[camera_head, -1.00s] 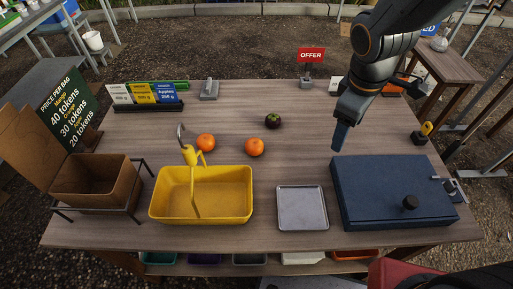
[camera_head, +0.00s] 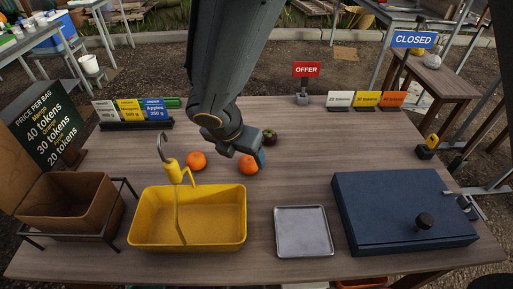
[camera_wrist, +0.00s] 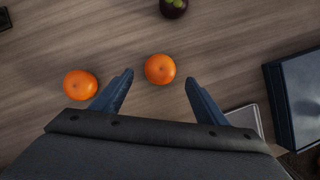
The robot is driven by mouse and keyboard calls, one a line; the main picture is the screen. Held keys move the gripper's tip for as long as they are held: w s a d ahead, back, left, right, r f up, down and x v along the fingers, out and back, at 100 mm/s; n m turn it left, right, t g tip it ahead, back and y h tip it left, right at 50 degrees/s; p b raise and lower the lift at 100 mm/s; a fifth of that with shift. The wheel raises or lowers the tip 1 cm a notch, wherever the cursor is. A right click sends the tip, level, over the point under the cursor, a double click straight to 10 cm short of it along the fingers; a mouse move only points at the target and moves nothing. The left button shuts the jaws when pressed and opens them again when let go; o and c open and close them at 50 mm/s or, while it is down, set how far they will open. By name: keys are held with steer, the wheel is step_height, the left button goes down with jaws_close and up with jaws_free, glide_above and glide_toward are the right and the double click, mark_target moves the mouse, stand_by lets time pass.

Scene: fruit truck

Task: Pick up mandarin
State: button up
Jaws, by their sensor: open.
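Two orange mandarins lie on the wooden table. The left mandarin (camera_head: 196,160) is behind the yellow bin; it also shows in the wrist view (camera_wrist: 81,85), outside my left finger. The right mandarin (camera_head: 247,165) is partly covered by my gripper in the head view. In the wrist view this right mandarin (camera_wrist: 160,69) lies ahead of the gap between my fingertips, nearer the left one. My gripper (camera_wrist: 158,82) is open and empty, pointing down over the table. A dark mangosteen (camera_head: 270,135) with a green top sits behind the right mandarin and also shows in the wrist view (camera_wrist: 174,7).
A yellow bin (camera_head: 140,232) with a yellow-handled tool stands in front of the mandarins. A grey tray (camera_head: 303,232) and a dark blue case (camera_head: 400,205) are to the right. A brown box (camera_head: 65,205) is at the left. Small price signs line the back.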

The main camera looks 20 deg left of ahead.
mark_target(247, 160)
steer(key=x, duration=0.4)
steer(key=shift+w+f, duration=0.3)
steer(key=shift+c, duration=0.4)
steer(key=c, duration=1.2)
steer(key=shift+r, duration=0.15)
